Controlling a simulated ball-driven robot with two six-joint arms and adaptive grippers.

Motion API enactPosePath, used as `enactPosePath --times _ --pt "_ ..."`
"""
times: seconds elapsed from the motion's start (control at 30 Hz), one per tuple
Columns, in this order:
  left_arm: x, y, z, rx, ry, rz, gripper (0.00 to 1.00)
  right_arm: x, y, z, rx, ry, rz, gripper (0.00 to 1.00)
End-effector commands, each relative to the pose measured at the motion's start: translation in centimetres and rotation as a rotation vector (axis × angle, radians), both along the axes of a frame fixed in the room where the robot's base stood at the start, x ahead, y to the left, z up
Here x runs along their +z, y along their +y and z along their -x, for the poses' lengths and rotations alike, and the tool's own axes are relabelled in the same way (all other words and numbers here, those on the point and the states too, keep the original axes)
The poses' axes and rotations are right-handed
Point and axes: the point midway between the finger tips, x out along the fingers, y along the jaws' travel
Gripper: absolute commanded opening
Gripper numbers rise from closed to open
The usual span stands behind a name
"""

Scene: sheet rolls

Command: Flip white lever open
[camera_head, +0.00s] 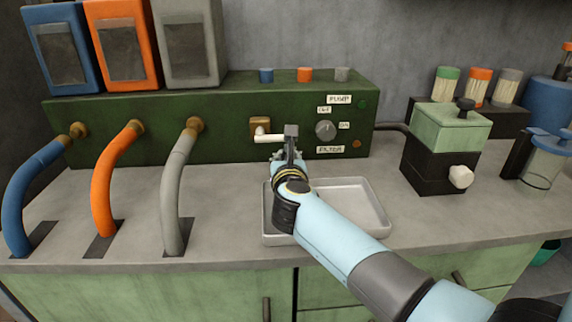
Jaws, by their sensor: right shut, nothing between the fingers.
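The white lever (268,138) sticks out sideways to the right from a brass fitting (259,126) on the front of the green panel box (225,140). My right gripper (290,134) is shut and empty at the lever's right end. Its fingers partly cover that end, and I cannot tell whether they touch it. My right arm comes in from the lower right over a metal tray (365,205). My left gripper is not in view.
Blue (38,175), orange (105,185) and grey (175,185) hoses curve down to the counter on the left. A dial (325,130) sits right of the gripper. A green-and-black grinder-like box (440,150) stands further right. The counter front is clear.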

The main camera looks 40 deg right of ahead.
Motion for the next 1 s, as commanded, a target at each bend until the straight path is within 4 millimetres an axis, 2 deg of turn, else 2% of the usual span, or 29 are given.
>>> enactPosePath --times 0.47,1.0 --pt "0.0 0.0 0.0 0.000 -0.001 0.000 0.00 -0.1 -0.3 -0.5 0.000 0.001 0.001 0.00" --pt "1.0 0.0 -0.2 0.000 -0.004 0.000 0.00 0.5 -0.5 -0.4 0.000 0.045 0.074 0.00"
